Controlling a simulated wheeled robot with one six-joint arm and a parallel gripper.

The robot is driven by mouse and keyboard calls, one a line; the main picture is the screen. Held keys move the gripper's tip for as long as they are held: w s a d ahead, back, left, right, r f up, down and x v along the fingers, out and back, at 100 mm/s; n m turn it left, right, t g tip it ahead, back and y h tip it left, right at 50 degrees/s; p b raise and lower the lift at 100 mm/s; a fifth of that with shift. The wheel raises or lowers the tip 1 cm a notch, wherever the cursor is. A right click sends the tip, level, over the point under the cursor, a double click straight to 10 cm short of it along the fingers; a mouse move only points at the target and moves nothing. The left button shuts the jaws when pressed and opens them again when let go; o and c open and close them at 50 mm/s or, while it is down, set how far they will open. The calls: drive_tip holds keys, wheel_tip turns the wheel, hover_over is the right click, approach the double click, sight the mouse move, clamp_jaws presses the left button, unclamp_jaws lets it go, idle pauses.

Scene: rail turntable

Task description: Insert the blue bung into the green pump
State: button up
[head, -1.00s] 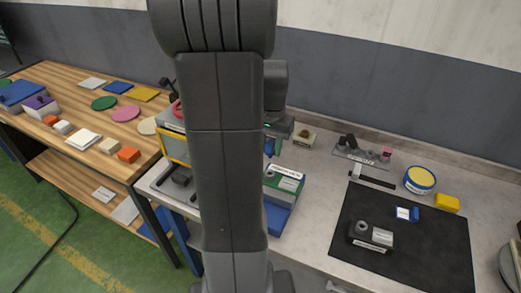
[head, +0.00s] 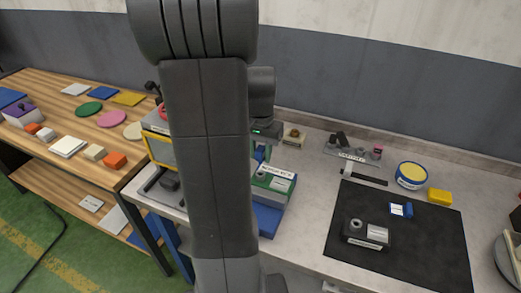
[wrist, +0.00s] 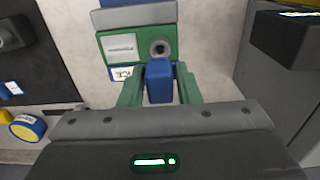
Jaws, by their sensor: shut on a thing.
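The green pump (head: 276,181) stands on the bench just right of my arm in the head view. In the wrist view the green pump (wrist: 140,46) shows a white label and a round grey port with a dark hole. My gripper (wrist: 158,82) is shut on the blue bung (wrist: 159,78), held between its green fingers. The bung's far end lies just below the port in the picture; the bung appears apart from it, though the gap in depth is unclear. In the head view my gripper (head: 262,150) is above the pump, and the bung is mostly hidden by my arm.
A blue block (head: 267,220) lies at the pump's near side. A black mat (head: 400,240) at right holds a grey device (head: 366,234) and a small blue part (head: 401,209). A yellow-topped tub (head: 411,176) and yellow block (head: 439,196) stand behind. A yellow-framed unit (head: 160,150) stands left.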

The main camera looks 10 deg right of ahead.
sight(260, 163)
drive_tip(key=shift+f+b, duration=0.75)
drive_tip(key=shift+f, duration=0.65)
drive_tip(key=shift+f+b, duration=1.05)
drive_tip(key=shift+f, duration=0.55)
idle(0.6)
drive_tip(key=o, duration=1.1)
drive_tip(key=shift+o, duration=0.2)
drive_tip(key=shift+r, duration=0.1)
wheel_tip(260, 163, up, 14)
drive_tip(key=shift+f, duration=0.15)
